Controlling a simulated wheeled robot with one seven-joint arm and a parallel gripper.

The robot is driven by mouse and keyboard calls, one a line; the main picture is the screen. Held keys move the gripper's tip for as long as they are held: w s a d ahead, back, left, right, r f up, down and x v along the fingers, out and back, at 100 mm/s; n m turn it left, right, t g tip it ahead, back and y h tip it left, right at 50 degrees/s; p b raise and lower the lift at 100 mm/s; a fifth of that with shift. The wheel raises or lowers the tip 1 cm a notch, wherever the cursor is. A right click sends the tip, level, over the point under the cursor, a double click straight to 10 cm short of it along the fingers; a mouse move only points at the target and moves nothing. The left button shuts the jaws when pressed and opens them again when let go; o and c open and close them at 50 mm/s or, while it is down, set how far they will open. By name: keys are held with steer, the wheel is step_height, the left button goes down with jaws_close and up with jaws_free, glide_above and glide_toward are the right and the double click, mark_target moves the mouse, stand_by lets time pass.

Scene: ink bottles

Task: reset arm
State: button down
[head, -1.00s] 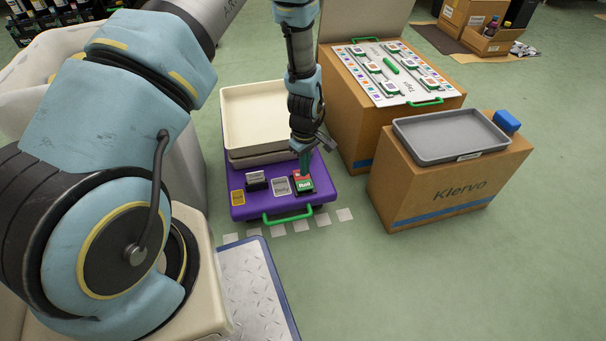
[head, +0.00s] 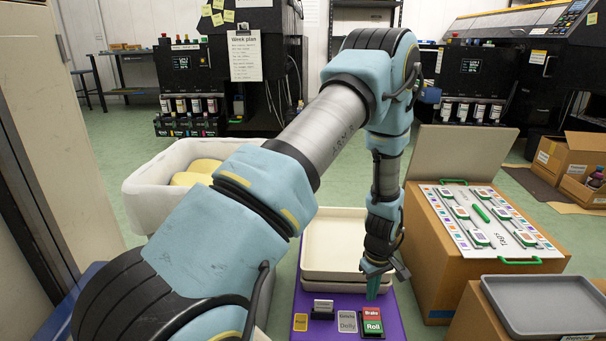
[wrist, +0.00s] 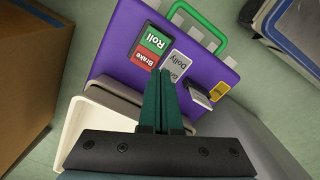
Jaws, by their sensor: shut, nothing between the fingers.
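My arm reaches forward and its gripper (head: 376,284) points down over the purple panel (head: 394,322) in the head view. In the wrist view the green fingers (wrist: 163,103) are together with nothing between them. The red and green Brake/Roll sign (head: 372,328) lies just below the fingertips in the head view, and it also shows in the wrist view (wrist: 150,46). A grey Dolly label (head: 347,322) lies to its left. The fingertips look apart from the panel in the wrist view.
Cream trays (head: 333,243) stand behind the panel. A cardboard box with a tag board (head: 489,222) and a grey tray (head: 541,311) on another box stand to the right. A white bin (head: 154,188) is at the left. Printers (head: 471,82) line the back.

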steer(key=w+a+r+m+t, duration=0.1)
steer(key=w+a+r+m, duration=0.2)
steer(key=a+r, duration=1.4)
steer(key=s+a+r+m+p, duration=0.1)
steer(key=s+a+r+m, duration=0.1)
steer(key=s+a+r, duration=0.85)
step_height(320, 180, up, 37)
steer(key=w+a+p, duration=0.1)
steer(key=w+p, duration=0.1)
steer(key=p, duration=3.3)
steer(key=shift+t+p, duration=0.3)
